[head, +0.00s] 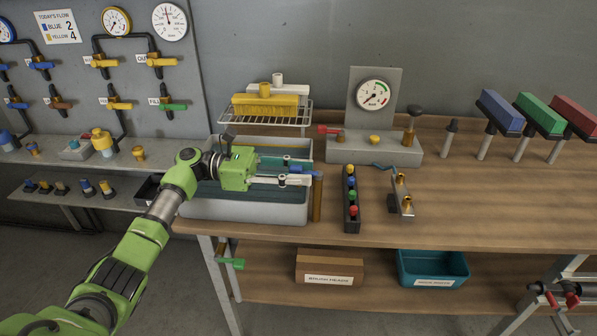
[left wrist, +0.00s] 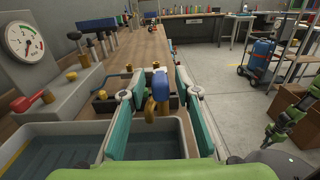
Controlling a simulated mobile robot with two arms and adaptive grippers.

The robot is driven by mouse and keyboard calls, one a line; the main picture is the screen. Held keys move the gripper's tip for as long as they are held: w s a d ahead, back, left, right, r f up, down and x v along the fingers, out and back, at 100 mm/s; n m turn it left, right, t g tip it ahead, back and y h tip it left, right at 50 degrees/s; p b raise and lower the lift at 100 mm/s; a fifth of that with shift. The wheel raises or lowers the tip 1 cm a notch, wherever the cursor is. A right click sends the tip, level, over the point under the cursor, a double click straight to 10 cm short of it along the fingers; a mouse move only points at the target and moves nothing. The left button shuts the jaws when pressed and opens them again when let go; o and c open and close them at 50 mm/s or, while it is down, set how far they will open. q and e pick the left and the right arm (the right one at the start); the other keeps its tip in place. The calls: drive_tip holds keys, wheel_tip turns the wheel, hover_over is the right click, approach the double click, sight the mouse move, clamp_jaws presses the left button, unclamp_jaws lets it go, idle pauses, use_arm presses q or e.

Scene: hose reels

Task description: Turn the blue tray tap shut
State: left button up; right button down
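The blue tap handle (left wrist: 161,84) shows in the left wrist view above a brass body, at the far end of the grey trays. In the head view the blue handle (head: 301,169) is at the right end of the grey tray (head: 250,208). My left gripper (head: 297,171) reaches over the tray from the left. Its two fingers (left wrist: 160,92) are spread, one on each side of the handle, with a gap visible on both sides. The gripper hides part of the tray. A green arm of mine (left wrist: 295,115) shows at the right of the left wrist view; its fingers are not clear.
A rack with a yellow brush (head: 265,106) stands behind the trays. A gauge block (head: 374,148) with a red lever is behind right. A dark strip with coloured knobs (head: 351,200) and a brass fitting (head: 403,195) lie right of the tap. The front right bench is clear.

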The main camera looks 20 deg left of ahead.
use_arm(q)
drive_tip(key=shift+a, duration=0.1)
drive_tip(key=v, duration=1.1)
drive_tip(key=shift+a, duration=0.4)
drive_tip(key=shift+s, duration=0.15)
